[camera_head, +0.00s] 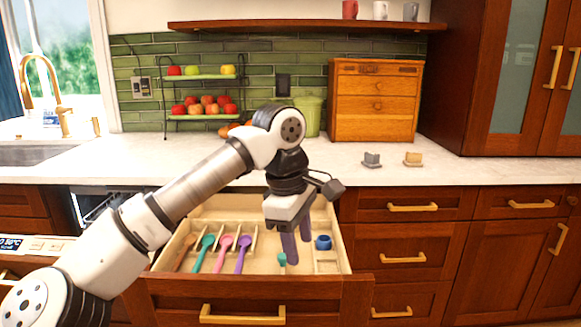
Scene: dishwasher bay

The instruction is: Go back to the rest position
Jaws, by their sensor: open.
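My gripper (296,245) is open, pointing down over the right part of an open drawer (165,284). Nothing shows between its fingers. The drawer holds several utensils in slots: a teal spoon (203,252), a pink spoon (224,252), a purple spoon (243,254) and a brown one (186,252) at the left. A small teal piece (282,259) lies beside the fingers, and a blue cup-like item (323,242) sits to their right. My arm hides part of the drawer's back.
The white counter (350,165) runs behind the drawer. It bears a fruit rack (198,88), a wooden chest (375,100), a green bin (309,113) and two small holders (371,159) (413,159). A partly open dishwasher (95,205) is at the left. The counter's right front is clear.

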